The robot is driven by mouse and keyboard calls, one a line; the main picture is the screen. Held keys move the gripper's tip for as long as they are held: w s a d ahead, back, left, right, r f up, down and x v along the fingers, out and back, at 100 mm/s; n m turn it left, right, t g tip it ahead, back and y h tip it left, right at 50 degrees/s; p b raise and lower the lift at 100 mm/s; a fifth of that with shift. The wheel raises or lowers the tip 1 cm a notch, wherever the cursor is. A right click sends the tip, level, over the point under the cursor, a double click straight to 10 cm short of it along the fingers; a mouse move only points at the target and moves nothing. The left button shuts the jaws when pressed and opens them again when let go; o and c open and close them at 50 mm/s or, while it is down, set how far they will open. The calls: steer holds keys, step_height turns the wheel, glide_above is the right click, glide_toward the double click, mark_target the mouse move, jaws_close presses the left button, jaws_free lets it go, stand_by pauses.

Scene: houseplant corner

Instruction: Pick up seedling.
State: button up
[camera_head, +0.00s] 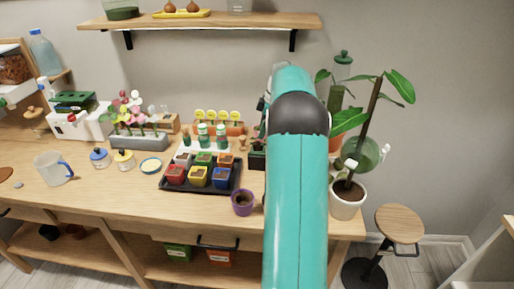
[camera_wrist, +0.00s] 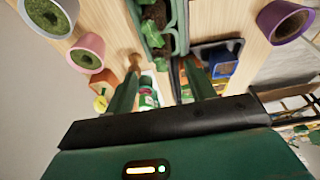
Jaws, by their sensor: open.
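In the wrist view, small green-leaved seedlings (camera_wrist: 152,36) stand in dark soil in a green seedling tray (camera_wrist: 181,30). My gripper (camera_wrist: 162,64) is open, its two green fingers apart and pointing toward the tray, with nothing held between them. The seedlings lie ahead of the gap between the fingertips; I cannot tell the exact distance. In the head view, a dark tray (camera_head: 257,158) shows at the left edge of my arm, which hides most of it. My arm also hides the gripper in that view.
A purple pot (camera_head: 243,203) stands near the bench's front edge, beside a black tray (camera_head: 164,186) of coloured pots. A potted plant (camera_head: 347,200) stands right of my arm. In the wrist view, a pink pot (camera_wrist: 88,50) is at left and a blue pot (camera_wrist: 223,66) at right.

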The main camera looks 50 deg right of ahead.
mark_target(257, 143)
steer(key=shift+x, duration=3.1)
steer(key=shift+s, duration=0.15)
steer(key=c, duration=1)
steer(key=shift+c, duration=0.2)
